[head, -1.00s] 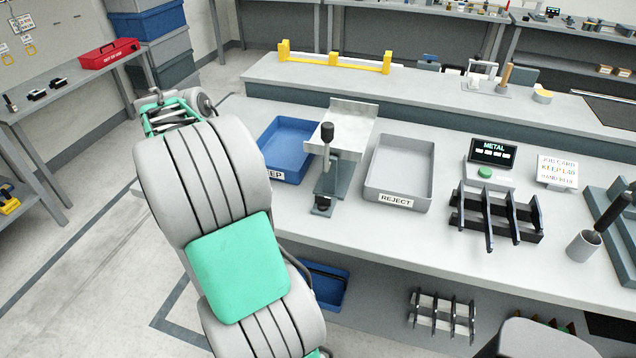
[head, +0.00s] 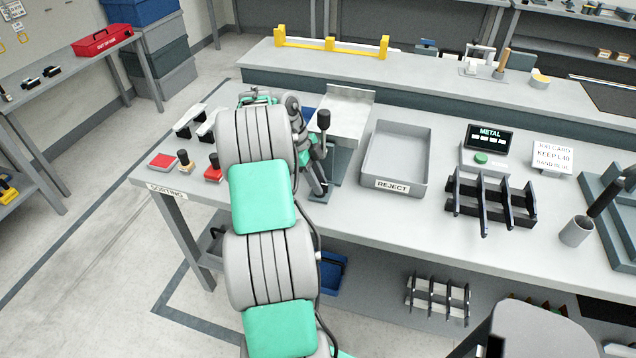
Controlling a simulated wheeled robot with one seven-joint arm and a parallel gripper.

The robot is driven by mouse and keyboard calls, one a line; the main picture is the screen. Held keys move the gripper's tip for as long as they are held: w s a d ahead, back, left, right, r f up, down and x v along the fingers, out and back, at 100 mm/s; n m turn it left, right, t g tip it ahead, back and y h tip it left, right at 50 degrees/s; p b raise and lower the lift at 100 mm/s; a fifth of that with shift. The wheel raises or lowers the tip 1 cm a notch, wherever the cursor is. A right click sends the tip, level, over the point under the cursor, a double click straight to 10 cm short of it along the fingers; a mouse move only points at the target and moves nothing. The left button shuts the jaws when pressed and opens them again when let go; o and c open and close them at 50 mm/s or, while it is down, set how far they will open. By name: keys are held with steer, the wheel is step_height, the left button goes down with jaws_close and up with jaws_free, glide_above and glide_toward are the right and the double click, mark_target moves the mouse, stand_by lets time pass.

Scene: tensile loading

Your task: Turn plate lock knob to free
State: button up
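A metal fixture (head: 350,112) with a pale sloped plate stands on the sorting bench. An upright post with a black knob (head: 324,120) rises at its front left. I cannot tell for certain whether this is the plate lock knob. My arm reaches over the bench from the front, and its grey and green end parts are just left of the post. My gripper (head: 316,172) seems to be low beside the post, partly covered by my own arm. Its fingers are too small and hidden to tell whether they are open or touching anything.
A grey REJECT tray (head: 397,160) stands right of the fixture. A black rack (head: 490,200), a METAL display (head: 489,138) and a job card (head: 552,156) are further right. Small red and black-knobbed pieces (head: 213,168) lie left of my arm. My arm hides most of the blue tray.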

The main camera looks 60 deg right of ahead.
jaws_close()
stand_by(0.6)
